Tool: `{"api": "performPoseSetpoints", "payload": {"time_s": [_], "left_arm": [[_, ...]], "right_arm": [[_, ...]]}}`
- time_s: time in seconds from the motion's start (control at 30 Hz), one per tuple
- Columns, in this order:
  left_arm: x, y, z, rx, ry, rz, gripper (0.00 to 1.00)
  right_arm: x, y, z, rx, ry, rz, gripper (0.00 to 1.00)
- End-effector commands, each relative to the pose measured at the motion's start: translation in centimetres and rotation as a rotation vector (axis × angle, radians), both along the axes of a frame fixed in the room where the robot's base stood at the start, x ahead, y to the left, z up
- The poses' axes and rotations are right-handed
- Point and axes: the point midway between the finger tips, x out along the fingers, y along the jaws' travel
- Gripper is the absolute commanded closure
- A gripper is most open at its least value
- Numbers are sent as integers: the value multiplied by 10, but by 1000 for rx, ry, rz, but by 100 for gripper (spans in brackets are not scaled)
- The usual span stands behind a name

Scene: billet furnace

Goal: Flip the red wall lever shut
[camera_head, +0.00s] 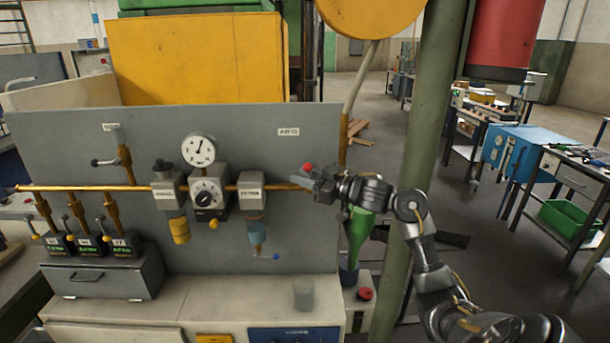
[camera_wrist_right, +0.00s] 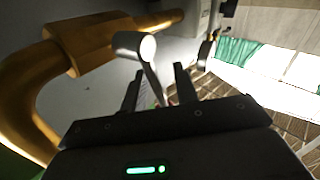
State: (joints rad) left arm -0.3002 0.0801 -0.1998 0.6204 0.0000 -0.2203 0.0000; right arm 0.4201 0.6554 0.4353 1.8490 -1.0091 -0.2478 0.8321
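The wall lever shows a red knob (camera_head: 308,168) at the right end of the brass pipe (camera_head: 280,187) on the grey panel. My right gripper (camera_head: 318,183) is right at the lever, just below and right of the knob. In the right wrist view a grey lever hub and rod (camera_wrist_right: 136,47) run down between the two fingers of my right gripper (camera_wrist_right: 158,85). The fingers stand apart and I see no clear grip on the rod. A hint of red shows low between them; the rest is hidden by the gripper body. My left gripper is out of view.
A pressure gauge (camera_head: 198,150) and a dial box (camera_head: 208,192) sit along the pipe to the left. A green post (camera_head: 418,130) stands close behind my right arm. A small cup (camera_head: 304,293) stands on the bench.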

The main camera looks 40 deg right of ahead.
Motion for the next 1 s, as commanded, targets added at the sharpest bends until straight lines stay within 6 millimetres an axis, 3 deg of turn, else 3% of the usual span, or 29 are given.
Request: {"api": "performPoseSetpoints", "payload": {"time_s": [0.2,0.43,0.77,1.0], "left_arm": [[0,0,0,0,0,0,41],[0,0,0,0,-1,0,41],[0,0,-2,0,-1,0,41],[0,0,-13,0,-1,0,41]], "right_arm": [[0,0,0,0,0,0,72],[0,0,0,0,0,0,100],[-1,0,-1,11,-7,1,100],[-8,-10,2,200,-148,0,100]]}}
